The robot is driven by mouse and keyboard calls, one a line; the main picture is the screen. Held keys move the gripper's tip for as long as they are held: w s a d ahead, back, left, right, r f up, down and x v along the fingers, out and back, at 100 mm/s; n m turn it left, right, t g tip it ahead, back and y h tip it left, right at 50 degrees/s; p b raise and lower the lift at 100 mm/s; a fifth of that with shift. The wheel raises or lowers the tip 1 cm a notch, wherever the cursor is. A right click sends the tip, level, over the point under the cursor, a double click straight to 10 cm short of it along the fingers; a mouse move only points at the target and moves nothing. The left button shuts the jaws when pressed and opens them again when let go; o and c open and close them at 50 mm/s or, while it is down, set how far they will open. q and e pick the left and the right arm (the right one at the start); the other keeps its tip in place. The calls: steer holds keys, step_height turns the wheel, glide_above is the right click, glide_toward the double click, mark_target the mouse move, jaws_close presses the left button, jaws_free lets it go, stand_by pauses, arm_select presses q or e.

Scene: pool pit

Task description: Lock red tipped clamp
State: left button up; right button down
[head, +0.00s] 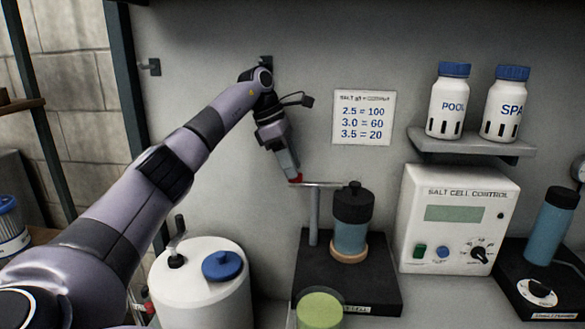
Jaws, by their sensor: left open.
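The clamp is a thin grey bar (325,185) on an upright post (314,218), rising from a black base (380,287). Its red tip (296,180) is at the bar's left end, and the other end reaches the black cap of a blue cell (350,237). The bar looks about level. My left gripper (291,174) points down right at the red tip, open; its fingers are small and partly hidden, and I cannot tell whether they touch the tip. My right gripper is not in view.
A white tank with a blue cap (222,265) stands left of the base. A green-topped container (320,310) is in front. The salt cell control box (455,218) stands to the right, under a shelf (470,146) with two white bottles. A grey wall is behind.

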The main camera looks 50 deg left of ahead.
arm_select(q)
steer(key=s+a, duration=0.2)
steer(key=a, duration=0.1)
steer(key=s+a, duration=0.5)
steer(key=a, duration=0.1)
steer(key=shift+s+a, duration=0.1)
steer(key=shift+s, duration=0.25)
steer(key=shift+f, duration=0.1)
